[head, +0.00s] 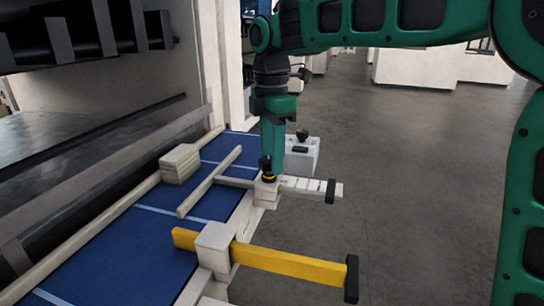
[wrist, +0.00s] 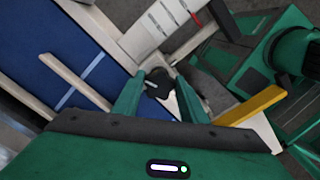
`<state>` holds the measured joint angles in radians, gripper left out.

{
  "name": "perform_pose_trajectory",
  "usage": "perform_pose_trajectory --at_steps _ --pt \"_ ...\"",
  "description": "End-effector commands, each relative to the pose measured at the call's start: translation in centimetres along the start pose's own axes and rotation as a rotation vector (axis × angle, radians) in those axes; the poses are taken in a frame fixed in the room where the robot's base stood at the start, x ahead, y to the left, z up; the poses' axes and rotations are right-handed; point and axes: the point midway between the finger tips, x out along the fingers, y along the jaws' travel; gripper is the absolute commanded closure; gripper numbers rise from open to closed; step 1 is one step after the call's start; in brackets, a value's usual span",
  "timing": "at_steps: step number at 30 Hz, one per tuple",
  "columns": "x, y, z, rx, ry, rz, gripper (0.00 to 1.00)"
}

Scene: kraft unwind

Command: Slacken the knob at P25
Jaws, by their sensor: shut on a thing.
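A black knob (wrist: 157,86) sits on top of a white clamp block (head: 267,192) at the edge of a blue bed (head: 150,245). A white bar with scale marks (head: 310,186) runs through this block and ends in a black grip (head: 331,190). My gripper (head: 268,173) points down over the block, with its fingertips at the knob. In the wrist view my gripper (wrist: 160,82) has one green finger on each side of the knob and is shut on it. A P25 label is not readable in either view.
A yellow bar (head: 290,264) with a black end (head: 351,278) passes through a nearer white block (head: 214,244) and sticks out right. A pale stacked block (head: 180,163) lies on the bed's left. A grey box (head: 302,158) stands behind. The floor on the right is clear.

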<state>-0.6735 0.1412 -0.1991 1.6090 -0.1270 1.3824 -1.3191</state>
Motion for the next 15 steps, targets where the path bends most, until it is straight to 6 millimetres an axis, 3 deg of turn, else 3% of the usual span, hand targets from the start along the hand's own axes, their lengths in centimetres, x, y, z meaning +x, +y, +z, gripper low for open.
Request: perform_pose_trajectory --at_steps 15 --pt "0.26 0.16 0.19 -0.062 -0.001 -0.002 0.84"
